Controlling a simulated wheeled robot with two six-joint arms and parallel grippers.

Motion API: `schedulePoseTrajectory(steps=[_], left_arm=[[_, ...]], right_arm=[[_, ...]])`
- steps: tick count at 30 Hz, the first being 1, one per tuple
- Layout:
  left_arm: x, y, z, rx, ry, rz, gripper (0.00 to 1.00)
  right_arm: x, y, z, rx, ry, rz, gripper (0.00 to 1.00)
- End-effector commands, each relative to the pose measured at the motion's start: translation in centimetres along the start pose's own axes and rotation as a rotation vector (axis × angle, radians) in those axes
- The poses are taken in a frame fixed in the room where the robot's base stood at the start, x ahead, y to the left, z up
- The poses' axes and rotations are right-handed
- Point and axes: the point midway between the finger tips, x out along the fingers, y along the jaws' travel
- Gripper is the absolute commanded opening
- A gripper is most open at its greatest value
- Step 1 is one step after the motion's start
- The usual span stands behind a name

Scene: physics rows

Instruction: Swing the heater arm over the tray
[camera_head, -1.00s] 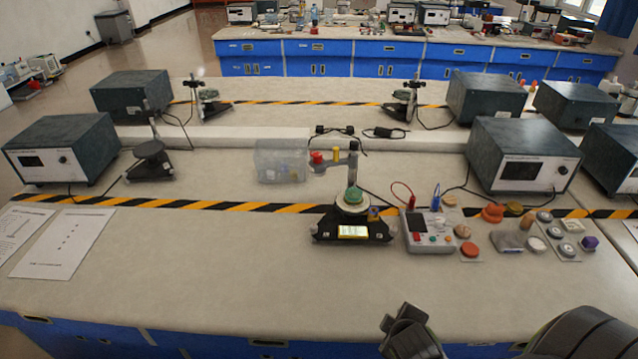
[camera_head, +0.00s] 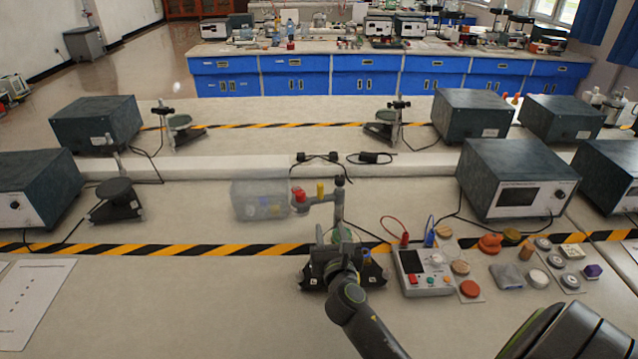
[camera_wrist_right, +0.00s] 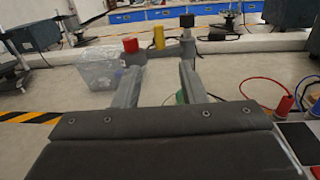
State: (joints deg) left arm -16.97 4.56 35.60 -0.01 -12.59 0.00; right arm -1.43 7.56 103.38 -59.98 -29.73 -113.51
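The heater arm (camera_head: 322,198) is a grey bar on an upright post, reaching left, with a red end (camera_head: 299,196) and a yellow piece (camera_head: 320,188). The stand's black base (camera_head: 374,274) is partly behind my right gripper (camera_head: 329,238), which hides most of the round tray and the green piece on it. In the right wrist view, the gripper (camera_wrist_right: 158,68) has its fingers apart with nothing held. The heater arm (camera_wrist_right: 145,48) and its post show beyond the fingertips; some green shows beside the right finger. My left gripper is not in view.
A clear plastic box (camera_head: 259,200) stands just left of the heater arm's red end. A control box (camera_head: 424,272) with red and blue leads sits close to the stand's right. Small pieces and a large instrument (camera_head: 514,180) are farther right.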

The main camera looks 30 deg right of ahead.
Motion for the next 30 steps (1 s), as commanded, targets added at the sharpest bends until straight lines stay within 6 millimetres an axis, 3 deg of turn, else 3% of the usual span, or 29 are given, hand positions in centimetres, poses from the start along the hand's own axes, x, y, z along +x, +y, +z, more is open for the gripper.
schedulePoseTrajectory(steps=[7, 30], left_arm=[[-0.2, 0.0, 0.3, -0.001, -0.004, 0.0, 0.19], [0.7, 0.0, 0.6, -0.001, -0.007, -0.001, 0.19]], right_arm=[[2.3, 0.2, 0.2, -0.031, -0.009, 0.007, 0.38], [15.4, 0.2, 0.1, -0.027, -0.007, 0.004, 0.38]])
